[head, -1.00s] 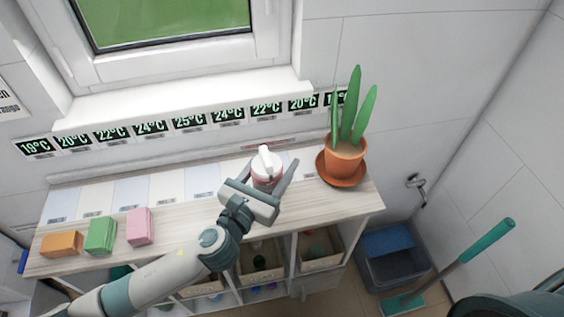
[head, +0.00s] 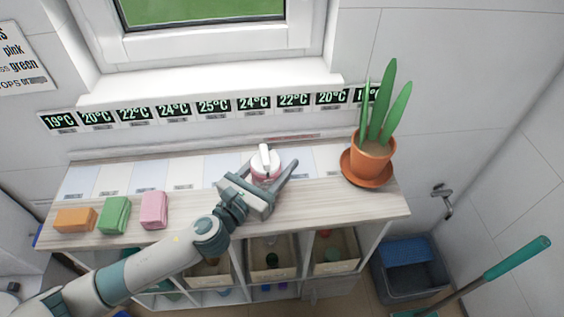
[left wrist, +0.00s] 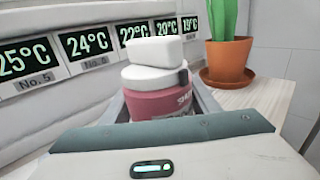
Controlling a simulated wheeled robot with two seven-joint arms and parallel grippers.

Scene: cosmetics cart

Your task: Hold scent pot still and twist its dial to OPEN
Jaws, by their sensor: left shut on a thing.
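The scent pot (head: 266,171) stands on the wooden counter top, with a pink body and a white dial (head: 265,156) on top that has a raised bar grip. My left gripper (head: 270,172) reaches in from the front left and is shut around the pot's body, one finger on each side. In the left wrist view the pink pot (left wrist: 160,108) sits upright between the fingers, with its white dial (left wrist: 154,77) and grip bar above them, and a small dark mark on the dial's edge. The lower pot is hidden by my gripper. My right gripper is not in view.
A potted plant (head: 371,158) on an orange saucer stands right of the pot. Orange, green and pink blocks (head: 154,210) lie at the left front of the counter. Temperature displays (head: 214,107) line the wall behind. Cubbies with bins (head: 271,258) are below.

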